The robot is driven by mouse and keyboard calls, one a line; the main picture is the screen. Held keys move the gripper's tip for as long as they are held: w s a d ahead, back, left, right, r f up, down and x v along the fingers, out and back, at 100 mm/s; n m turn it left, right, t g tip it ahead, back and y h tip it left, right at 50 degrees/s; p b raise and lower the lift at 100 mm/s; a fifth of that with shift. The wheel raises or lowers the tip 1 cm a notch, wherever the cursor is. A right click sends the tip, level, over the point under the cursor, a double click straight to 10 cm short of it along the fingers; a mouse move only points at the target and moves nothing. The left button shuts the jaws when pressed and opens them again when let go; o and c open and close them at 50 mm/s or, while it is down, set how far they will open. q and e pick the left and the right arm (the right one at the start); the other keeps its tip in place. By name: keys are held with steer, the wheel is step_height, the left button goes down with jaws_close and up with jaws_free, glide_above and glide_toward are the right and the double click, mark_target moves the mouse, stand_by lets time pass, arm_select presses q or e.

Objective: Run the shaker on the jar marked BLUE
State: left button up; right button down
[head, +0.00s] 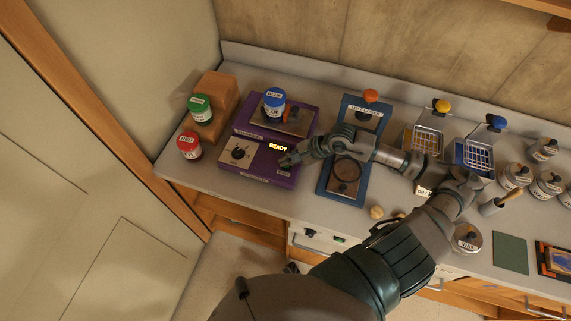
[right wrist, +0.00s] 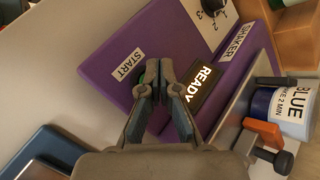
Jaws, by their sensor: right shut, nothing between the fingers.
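The purple shaker (head: 262,170) stands on the bench, its lit display (head: 278,146) reading READY. The jar marked BLUE (head: 273,103), with a blue lid, stands on the shaker's plate; its label in the right wrist view (right wrist: 296,106) partly reads "KE 2 MIN". An orange-handled clamp (right wrist: 262,133) is beside the jar. My right gripper (head: 286,161) is shut and empty at the shaker's front right. In the right wrist view its fingertips (right wrist: 159,70) are over the green button by the START label (right wrist: 126,64), mostly hiding it; contact cannot be told. My left gripper is not in view.
A green-lidded jar (head: 201,109) stands on a wooden step, and a RED jar (head: 188,145) is left of the shaker. A blue-based lid device (head: 329,184) is close on the right. Wire baskets (head: 424,139) and more jars stand further right.

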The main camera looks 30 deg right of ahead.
steer(key=shift+d+f, duration=0.2)
steer(key=shift+d, duration=0.2)
